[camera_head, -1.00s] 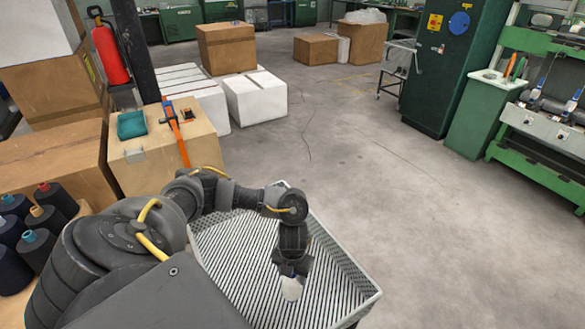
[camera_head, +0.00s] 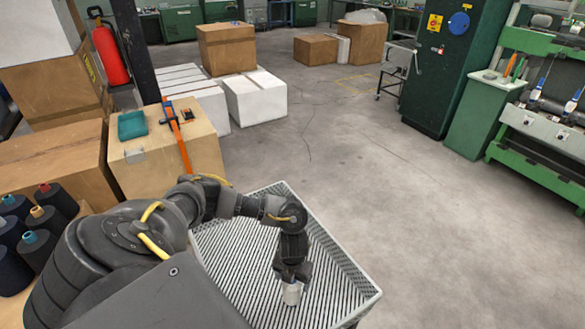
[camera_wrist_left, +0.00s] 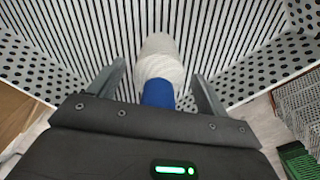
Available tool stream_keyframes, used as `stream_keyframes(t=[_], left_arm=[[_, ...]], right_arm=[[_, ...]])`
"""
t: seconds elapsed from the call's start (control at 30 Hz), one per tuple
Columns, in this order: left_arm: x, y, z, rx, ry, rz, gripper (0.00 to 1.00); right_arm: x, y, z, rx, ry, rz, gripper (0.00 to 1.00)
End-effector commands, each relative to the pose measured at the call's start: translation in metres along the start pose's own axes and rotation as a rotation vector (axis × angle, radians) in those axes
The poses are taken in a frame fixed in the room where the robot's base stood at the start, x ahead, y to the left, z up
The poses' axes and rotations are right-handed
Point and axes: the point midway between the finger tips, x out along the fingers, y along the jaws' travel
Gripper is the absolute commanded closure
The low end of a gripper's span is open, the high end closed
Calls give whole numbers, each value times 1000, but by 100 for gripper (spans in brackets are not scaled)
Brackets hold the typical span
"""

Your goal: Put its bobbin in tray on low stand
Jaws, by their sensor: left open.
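A bobbin with off-white yarn and a blue core (camera_wrist_left: 158,75) is between the fingers of my left gripper (camera_wrist_left: 160,88) in the left wrist view. Gaps show on both sides of it, so the gripper is open around it. In the head view the white bobbin (camera_head: 292,293) shows under the left gripper (camera_head: 292,279), over the ribbed floor of the pale grey tray (camera_head: 345,257). I cannot tell how firmly it rests there. The tray's low stand is mostly hidden. My right gripper is not in view.
The tray's perforated wall (camera_wrist_left: 50,72) rises around the gripper; the rest of its floor is bare. Dark yarn cones (camera_head: 45,218) stand at the left. A wooden box with an orange tool (camera_head: 176,135) stands behind the arm. The floor to the right is clear.

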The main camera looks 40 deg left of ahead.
Motion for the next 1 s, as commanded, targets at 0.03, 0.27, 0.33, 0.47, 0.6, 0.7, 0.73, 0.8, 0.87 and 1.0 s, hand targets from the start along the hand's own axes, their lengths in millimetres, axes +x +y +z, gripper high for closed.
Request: stream_keyframes(t=[0.03,0.27,0.33,0.47,0.6,0.7,0.73,0.8,0.87,1.0], left_arm=[[-1,0,0,0,0,0,23],[-25,-1,1,4,-3,-3,23],[-40,-1,2,3,-5,-4,23],[-74,-1,2,4,-6,-2,23],[-99,0,2,3,-5,-1,23],[-111,-1,2,2,-4,-2,23],[-114,-1,1,3,-4,-2,23],[-119,0,1,1,-2,-1,23],[-122,0,1,1,-1,-1,23],[-124,0,0,0,0,0,23]], right_arm=[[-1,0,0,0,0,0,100],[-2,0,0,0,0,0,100],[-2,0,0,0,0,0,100],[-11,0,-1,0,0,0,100],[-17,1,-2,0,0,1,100],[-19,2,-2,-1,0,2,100],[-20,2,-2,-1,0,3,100],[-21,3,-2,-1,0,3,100],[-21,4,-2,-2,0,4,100],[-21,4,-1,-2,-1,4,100]])
